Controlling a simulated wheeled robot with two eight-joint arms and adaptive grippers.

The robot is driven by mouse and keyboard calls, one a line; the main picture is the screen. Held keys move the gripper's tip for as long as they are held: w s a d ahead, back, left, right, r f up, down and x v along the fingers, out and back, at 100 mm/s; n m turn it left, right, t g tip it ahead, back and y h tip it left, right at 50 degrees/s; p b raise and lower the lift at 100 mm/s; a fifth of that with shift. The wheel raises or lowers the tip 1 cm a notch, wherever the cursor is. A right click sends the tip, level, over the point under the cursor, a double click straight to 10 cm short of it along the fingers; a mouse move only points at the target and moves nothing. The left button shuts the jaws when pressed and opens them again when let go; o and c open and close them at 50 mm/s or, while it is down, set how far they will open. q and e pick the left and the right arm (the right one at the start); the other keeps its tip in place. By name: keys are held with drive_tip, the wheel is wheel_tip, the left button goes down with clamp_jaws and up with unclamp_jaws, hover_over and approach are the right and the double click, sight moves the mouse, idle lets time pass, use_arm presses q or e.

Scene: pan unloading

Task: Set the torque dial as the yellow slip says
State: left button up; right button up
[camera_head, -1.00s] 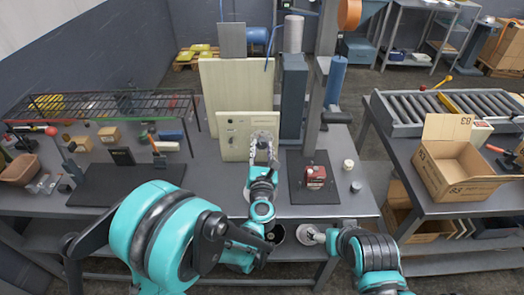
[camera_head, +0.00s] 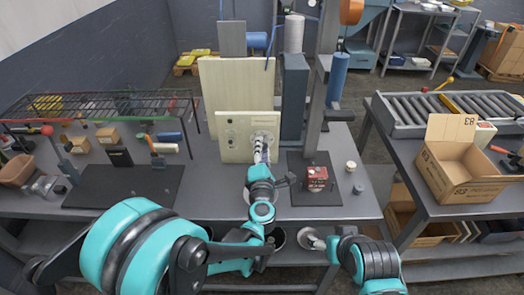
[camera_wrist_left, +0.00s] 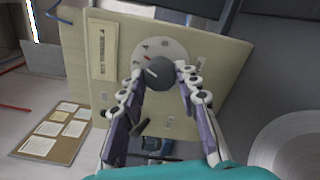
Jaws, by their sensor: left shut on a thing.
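The torque dial (camera_wrist_left: 158,72) is a dark knob on a pale round plate with small marks, including a red one. It sits on a cream panel (camera_head: 232,140) standing upright on the bench. My left gripper (camera_head: 262,152) reaches the dial from the front; in the left wrist view its fingers (camera_wrist_left: 163,88) are closed around the knob. The exact setting is too small to read.
A red block (camera_head: 316,178) sits on a dark mat right of the panel. A black mat (camera_head: 125,188) and a wire rack (camera_head: 100,103) are at left. An open cardboard box (camera_head: 460,170) stands on the right table. A board with several cards (camera_wrist_left: 52,132) shows in the wrist view.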

use_arm(q)
drive_tip(key=shift+m, duration=1.6)
drive_tip(key=o, duration=1.2)
drive_tip(key=shift+c, duration=0.2)
drive_tip(key=shift+s, duration=0.1)
drive_tip(key=s, duration=1.1)
drive_tip(key=shift+s, duration=0.4)
